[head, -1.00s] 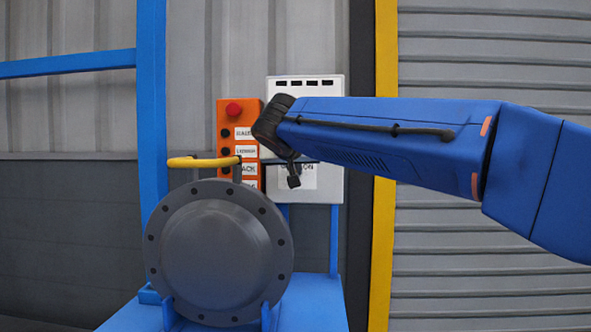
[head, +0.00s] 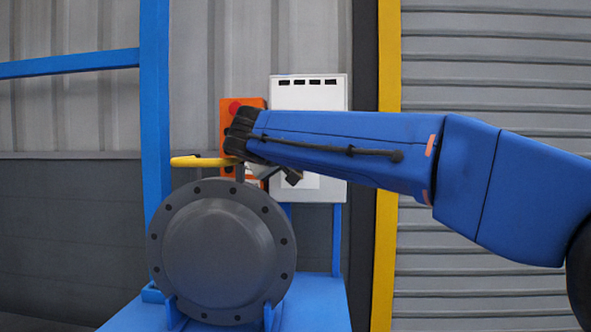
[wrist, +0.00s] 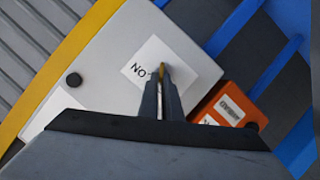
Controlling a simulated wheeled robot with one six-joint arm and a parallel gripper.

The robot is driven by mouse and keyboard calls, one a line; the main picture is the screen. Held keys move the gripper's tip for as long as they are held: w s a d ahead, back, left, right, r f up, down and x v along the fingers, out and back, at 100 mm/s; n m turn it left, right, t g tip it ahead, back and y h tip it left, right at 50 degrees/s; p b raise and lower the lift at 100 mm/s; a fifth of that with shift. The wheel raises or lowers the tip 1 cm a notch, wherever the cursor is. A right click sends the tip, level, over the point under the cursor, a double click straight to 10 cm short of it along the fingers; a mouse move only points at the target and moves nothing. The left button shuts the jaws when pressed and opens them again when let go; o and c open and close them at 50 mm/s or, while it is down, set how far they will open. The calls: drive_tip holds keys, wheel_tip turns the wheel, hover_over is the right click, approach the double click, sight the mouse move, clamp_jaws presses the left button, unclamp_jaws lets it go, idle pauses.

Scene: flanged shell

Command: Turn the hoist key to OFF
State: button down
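The white cabinet (head: 335,95) stands behind the flanged shell; it also fills the middle of the wrist view (wrist: 95,70). It bears a white label (wrist: 148,54) with "ON" lettering, seen rotated. A small brass-yellow piece, which looks like the key (wrist: 163,70), shows over the label at the fingertips. My gripper (wrist: 161,80) has its two dark fingers close together on either side of this piece, with a narrow gap between them. Whether they press on it cannot be told.
An orange control box (head: 228,110) with a red button is beside the cabinet and partly behind my wrist. A yellow bar (head: 195,161) sits above the grey flanged shell (head: 220,255), close below my wrist. A blue post (head: 154,120) stands left. A black knob (wrist: 74,80) is on the cabinet.

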drive_tip(key=shift+n, duration=0.3)
drive_tip(key=c, duration=2)
unclamp_jaws()
drive_tip(key=shift+a, duration=0.1)
drive_tip(key=shift+r, duration=0.1)
wheel_tip(320, 180, up, 10)
drive_tip(key=shift+f, duration=0.15)
